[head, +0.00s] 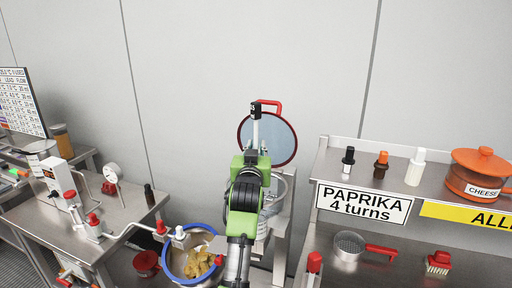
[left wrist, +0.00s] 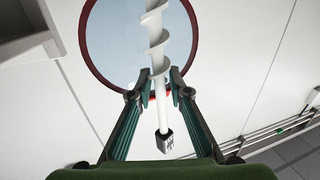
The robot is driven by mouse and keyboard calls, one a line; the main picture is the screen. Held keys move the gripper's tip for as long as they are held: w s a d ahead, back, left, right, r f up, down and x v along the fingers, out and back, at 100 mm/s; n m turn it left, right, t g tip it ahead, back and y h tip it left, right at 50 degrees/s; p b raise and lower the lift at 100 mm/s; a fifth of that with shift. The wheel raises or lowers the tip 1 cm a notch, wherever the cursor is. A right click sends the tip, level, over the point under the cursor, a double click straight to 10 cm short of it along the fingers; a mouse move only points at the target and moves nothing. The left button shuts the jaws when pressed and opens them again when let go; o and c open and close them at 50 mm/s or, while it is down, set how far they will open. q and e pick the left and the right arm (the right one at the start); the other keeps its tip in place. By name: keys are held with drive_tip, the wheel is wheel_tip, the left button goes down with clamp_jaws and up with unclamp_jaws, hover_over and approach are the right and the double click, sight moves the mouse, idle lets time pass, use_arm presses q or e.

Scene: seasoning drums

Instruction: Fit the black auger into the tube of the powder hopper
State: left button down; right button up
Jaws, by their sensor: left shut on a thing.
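My left gripper (head: 255,152) is shut on a pale auger with a black end block (head: 256,110), raised in front of the wall. In the left wrist view the gripper (left wrist: 160,90) grips its white shaft. White spiral flights (left wrist: 157,38) show beyond the fingertips, and the black block (left wrist: 163,138) is at the near end. A round pale lid or disc with a dark red rim (head: 285,140) is behind it. The clear hopper-like vessel (head: 277,188) is partly hidden behind my arm. I cannot make out its tube. My right gripper is not in view.
A blue-rimmed bowl of yellow-brown pieces (head: 197,262) stands left of my arm. A steel shelf (head: 335,180) at right carries black, orange and white small items, an orange pot (head: 480,172) and a PAPRIKA sign (head: 362,203). A steel bench (head: 125,215) holds devices at left.

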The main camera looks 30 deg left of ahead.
use_arm(q)
drive_tip(key=shift+p, duration=0.45)
idle(1.0)
wheel_tip(320, 180, down, 13)
drive_tip(key=b, duration=0.8)
idle(4.0)
drive_tip(key=c, duration=1.8)
unclamp_jaws()
wheel_tip(320, 180, up, 10)
drive_tip(key=shift+d+r, duration=0.1)
drive_tip(key=shift+r, duration=0.05)
